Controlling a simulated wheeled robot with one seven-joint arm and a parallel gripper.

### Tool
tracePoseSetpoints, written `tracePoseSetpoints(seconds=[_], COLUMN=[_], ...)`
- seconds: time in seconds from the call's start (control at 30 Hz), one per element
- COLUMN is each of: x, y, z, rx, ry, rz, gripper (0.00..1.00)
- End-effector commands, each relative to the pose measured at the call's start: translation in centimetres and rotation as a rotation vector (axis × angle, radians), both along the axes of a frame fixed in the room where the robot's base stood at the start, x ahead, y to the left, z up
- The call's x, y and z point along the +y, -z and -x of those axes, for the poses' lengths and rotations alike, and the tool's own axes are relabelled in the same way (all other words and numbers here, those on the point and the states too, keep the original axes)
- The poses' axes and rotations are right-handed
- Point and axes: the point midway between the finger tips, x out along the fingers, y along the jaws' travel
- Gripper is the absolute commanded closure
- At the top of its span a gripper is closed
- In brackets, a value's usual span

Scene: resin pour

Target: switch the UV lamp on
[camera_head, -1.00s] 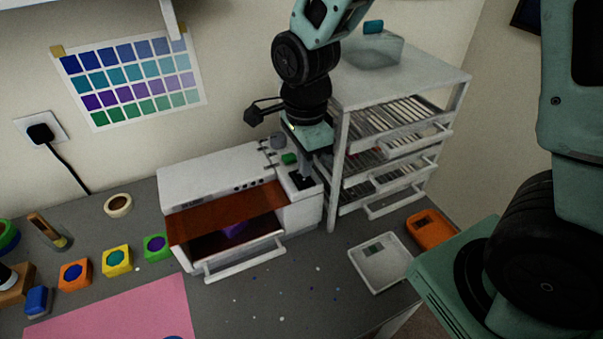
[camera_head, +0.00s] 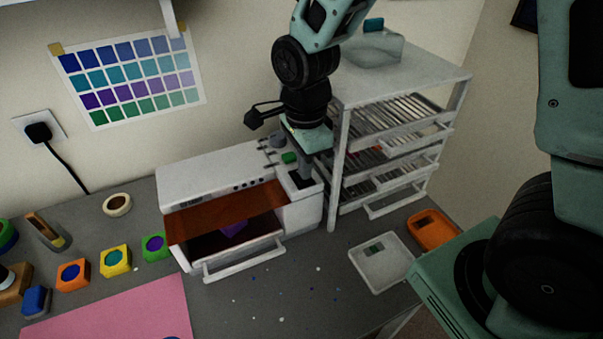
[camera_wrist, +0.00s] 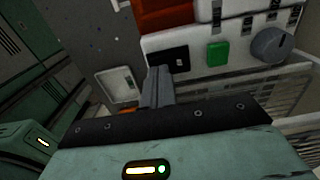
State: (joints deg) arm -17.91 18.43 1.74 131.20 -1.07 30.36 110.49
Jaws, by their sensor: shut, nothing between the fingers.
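The UV lamp is a white box (camera_head: 215,172) with an orange window (camera_head: 225,208) and a front handle. A violet item (camera_head: 233,229) shows inside, under the window. On the lamp's right-hand panel are a black rocker switch (camera_wrist: 180,58), a green button (camera_wrist: 217,53) and a grey dial (camera_wrist: 271,44); the green button also shows in the head view (camera_head: 289,158). My gripper (camera_head: 305,178) is shut and empty, pointing down at the panel. In the wrist view its fingertips (camera_wrist: 159,73) are beside the rocker switch; I cannot tell whether they touch it.
A white rack (camera_head: 337,180) with several drawers stands close to the right of the lamp. A tape roll (camera_head: 117,204), coloured blocks and a pink mat (camera_head: 110,310) are at left.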

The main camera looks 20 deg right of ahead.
Motion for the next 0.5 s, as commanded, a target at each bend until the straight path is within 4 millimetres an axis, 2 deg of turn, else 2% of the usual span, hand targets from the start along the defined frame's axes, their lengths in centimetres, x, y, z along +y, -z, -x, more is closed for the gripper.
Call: tracePoseSetpoints(seconds=[0.5], x=[0.0], y=[0.82], z=[0.01], rx=[0.0], ry=[0.0], rz=[0.0], gripper=[1.0])
